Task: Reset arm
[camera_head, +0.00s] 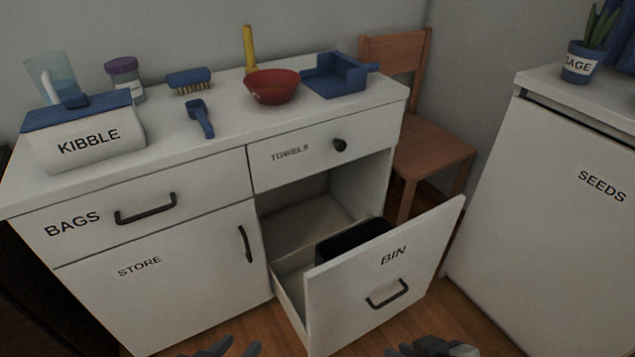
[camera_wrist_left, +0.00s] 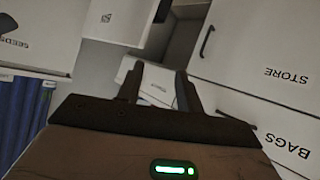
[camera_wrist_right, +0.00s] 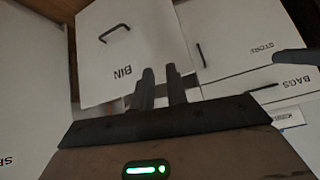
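My left gripper (camera_head: 226,348) shows at the bottom edge of the head view, in front of the cabinet. In the left wrist view its two fingers (camera_wrist_left: 160,88) are spread apart with nothing between them. Neither gripper touches the drawer handle (camera_head: 388,294). Most of both arms is out of view.
The BIN drawer juts out from the white cabinet with a black bin (camera_head: 352,240) inside. The BAGS drawer (camera_head: 150,190), TOWELS drawer (camera_head: 310,150) and STORE door (camera_head: 165,285) are shut. A wooden chair (camera_head: 428,145) and the SEEDS cabinet (camera_head: 560,200) stand to the right.

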